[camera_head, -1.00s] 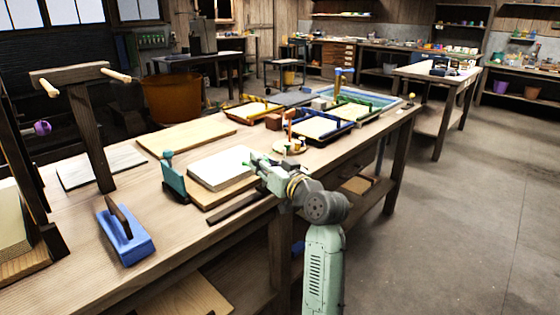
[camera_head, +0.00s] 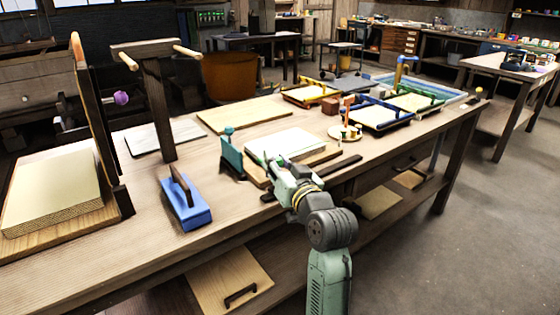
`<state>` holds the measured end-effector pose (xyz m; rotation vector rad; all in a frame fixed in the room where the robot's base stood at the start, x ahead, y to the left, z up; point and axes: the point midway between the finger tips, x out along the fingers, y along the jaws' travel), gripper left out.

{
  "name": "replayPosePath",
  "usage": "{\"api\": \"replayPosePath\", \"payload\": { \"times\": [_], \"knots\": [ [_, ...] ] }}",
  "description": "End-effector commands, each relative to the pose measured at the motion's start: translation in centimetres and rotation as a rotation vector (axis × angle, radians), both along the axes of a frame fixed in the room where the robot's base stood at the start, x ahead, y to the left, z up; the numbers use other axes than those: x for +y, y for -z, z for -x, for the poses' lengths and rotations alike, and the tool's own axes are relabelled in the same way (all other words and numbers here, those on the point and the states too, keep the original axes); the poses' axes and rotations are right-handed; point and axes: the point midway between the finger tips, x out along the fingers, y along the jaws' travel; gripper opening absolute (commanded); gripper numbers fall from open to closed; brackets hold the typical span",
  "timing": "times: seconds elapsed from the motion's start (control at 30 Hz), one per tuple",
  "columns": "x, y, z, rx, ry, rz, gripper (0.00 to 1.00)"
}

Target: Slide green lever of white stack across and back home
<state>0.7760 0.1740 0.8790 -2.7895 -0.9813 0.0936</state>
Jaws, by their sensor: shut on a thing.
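The white stack (camera_head: 292,142) lies on a wooden board on the workbench, in the middle of the head view. My gripper (camera_head: 272,167) is at the stack's near left part, low by its front edge. It is shut on the green lever, of which only a small green bit (camera_head: 262,157) shows by the fingertips. The rest of the lever is hidden by my gripper, and the fingers are small in this view.
A teal upright piece (camera_head: 231,155) stands close left of the stack. A blue float with a wooden handle (camera_head: 184,204) lies nearer left. A dark bar (camera_head: 340,166) lies right of my gripper. Trays (camera_head: 380,124) and a round stand (camera_head: 346,133) are farther right.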

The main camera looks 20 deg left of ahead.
Motion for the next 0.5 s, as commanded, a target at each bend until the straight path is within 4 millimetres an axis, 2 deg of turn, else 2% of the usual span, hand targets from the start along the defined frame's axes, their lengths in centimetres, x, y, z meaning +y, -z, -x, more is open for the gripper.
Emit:
{"api": "replayPosePath", "payload": {
  "times": [0.1,0.13,0.43,0.5],
  "knots": [
    [0.47,0.15,0.36,0.003,-0.014,0.002,0.00],
    [0.48,0.16,0.37,0.003,-0.014,0.002,0.25],
    [0.40,0.13,0.29,0.002,-0.012,0.002,0.45],
    [0.36,0.12,0.25,0.002,-0.011,0.002,0.46]
  ]
}}
